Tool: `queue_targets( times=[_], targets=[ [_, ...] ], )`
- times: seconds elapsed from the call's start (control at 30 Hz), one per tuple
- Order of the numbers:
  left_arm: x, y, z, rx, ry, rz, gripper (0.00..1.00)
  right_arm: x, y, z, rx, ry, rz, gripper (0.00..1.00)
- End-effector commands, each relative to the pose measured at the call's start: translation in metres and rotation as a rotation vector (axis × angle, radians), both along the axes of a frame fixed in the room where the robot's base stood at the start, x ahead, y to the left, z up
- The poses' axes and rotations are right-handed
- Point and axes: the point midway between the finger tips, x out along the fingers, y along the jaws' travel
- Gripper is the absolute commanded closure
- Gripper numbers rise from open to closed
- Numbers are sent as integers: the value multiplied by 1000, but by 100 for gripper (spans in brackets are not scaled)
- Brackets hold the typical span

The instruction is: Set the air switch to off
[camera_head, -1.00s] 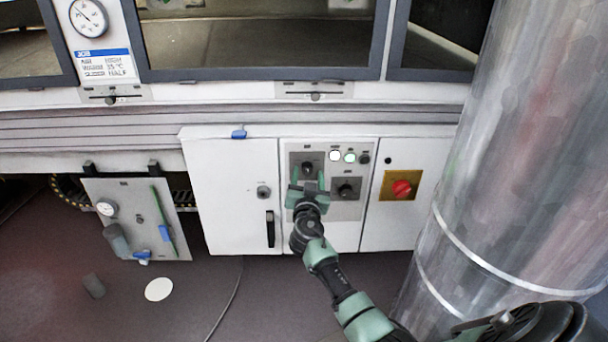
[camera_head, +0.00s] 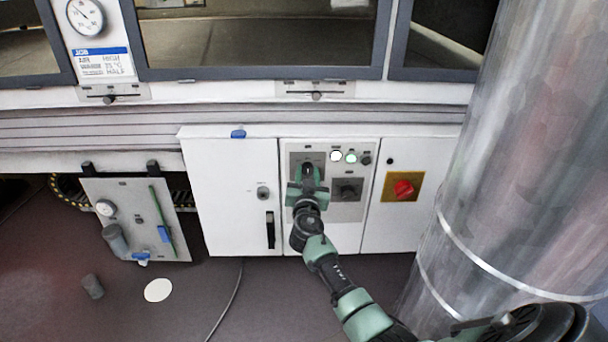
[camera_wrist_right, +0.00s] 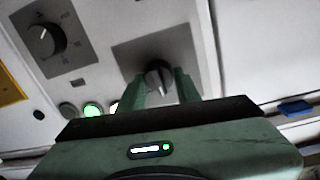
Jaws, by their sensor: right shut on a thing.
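A dark rotary switch knob (camera_head: 308,168) sits on a grey plate (camera_head: 296,158) at the upper left of the white control panel. Its label is too small to read, so I cannot confirm it as the air switch. My right gripper (camera_head: 308,178) reaches it from below in the head view and is shut on the knob. In the right wrist view the knob (camera_wrist_right: 158,76) shows between the two green fingertips, its pale pointer line partly visible. The gripper hides part of the knob and plate in the head view. My left gripper is not in view.
A second rotary knob (camera_head: 347,190) is close by at the lower right. Lit indicator lamps (camera_head: 350,157) sit above it. A red switch on a yellow plate (camera_head: 403,188) is further right. A large metal duct (camera_head: 510,150) stands at the right.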

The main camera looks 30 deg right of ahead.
Motion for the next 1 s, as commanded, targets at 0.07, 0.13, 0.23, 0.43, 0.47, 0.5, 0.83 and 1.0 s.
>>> queue_targets(
  times=[0.07,0.13,0.23,0.43,0.47,0.5,0.83,1.0],
  targets=[
    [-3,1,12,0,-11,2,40,0,2,-3,-35,20,3,100],
    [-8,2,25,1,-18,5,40,0,2,-4,-75,46,3,100],
    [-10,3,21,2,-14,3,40,0,2,-5,-145,88,3,100],
    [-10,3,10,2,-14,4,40,0,2,-5,-300,184,3,100],
    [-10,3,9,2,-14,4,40,0,2,-5,-322,199,4,100],
    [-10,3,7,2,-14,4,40,0,2,-4,-353,218,3,100],
    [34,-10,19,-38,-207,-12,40,0,2,-4,-568,352,4,100],
    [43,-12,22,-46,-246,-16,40,-1,2,-4,-639,396,4,100]
  ],
)
